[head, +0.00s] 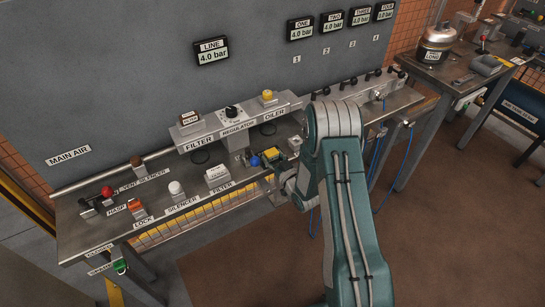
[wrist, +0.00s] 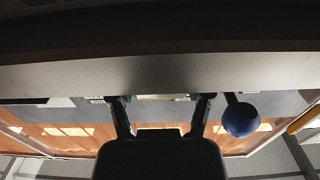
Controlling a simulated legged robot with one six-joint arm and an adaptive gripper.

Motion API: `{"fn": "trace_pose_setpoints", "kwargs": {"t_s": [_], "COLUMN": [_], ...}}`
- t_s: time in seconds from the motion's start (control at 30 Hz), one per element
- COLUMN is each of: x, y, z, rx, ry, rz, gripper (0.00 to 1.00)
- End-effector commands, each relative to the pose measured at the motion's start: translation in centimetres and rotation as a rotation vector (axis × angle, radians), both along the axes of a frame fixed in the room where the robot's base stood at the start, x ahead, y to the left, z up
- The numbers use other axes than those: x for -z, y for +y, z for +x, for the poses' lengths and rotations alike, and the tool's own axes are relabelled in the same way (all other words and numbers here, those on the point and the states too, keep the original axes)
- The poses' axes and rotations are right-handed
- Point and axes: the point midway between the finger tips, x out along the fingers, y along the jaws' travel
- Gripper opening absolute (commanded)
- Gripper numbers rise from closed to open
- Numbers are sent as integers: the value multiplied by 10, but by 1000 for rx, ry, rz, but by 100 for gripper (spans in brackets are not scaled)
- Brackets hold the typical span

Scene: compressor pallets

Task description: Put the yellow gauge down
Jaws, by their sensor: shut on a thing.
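The yellow gauge (head: 271,154) is in the head view, just above the bench, below the OILER label. My gripper (head: 279,164) is at it, at the end of my green arm, and partly hidden by my wrist. In the wrist view my gripper (wrist: 162,104) shows two dark fingers standing apart, with a thin yellow-green strip between their tips. The gripper is shut on the yellow gauge. I cannot tell whether the gauge touches the bench. A blue round gauge (head: 254,161) sits just left of it; a blue round thing also shows right of the fingers in the wrist view (wrist: 240,118).
The bench (head: 105,230) carries a labelled FILTER block (head: 217,175), a white SILENCER knob (head: 176,188) and a red-handled valve (head: 106,191). The regulator rail (head: 210,127) runs behind. A second bench (head: 465,75) stands right. Blue hoses hang below the bench's right part.

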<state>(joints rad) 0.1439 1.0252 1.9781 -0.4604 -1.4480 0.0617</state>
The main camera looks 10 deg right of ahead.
Motion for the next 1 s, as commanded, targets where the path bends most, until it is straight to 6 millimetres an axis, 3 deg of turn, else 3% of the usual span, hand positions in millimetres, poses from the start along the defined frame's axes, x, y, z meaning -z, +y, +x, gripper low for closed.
{"fn": "trace_pose_setpoints", "kwargs": {"t_s": [0.17,0.2,0.27,0.77,1.0], "x": [2,2,2,-1,1], "y": [1,1,1,0,-14], "z": [0,0,0,-2,-40], "rx": [0,0,0,0,3], "ry": [1,1,2,2,5], "rz": [-1,-1,-2,-1,-1], "gripper": [3,73,99,99,99]}}
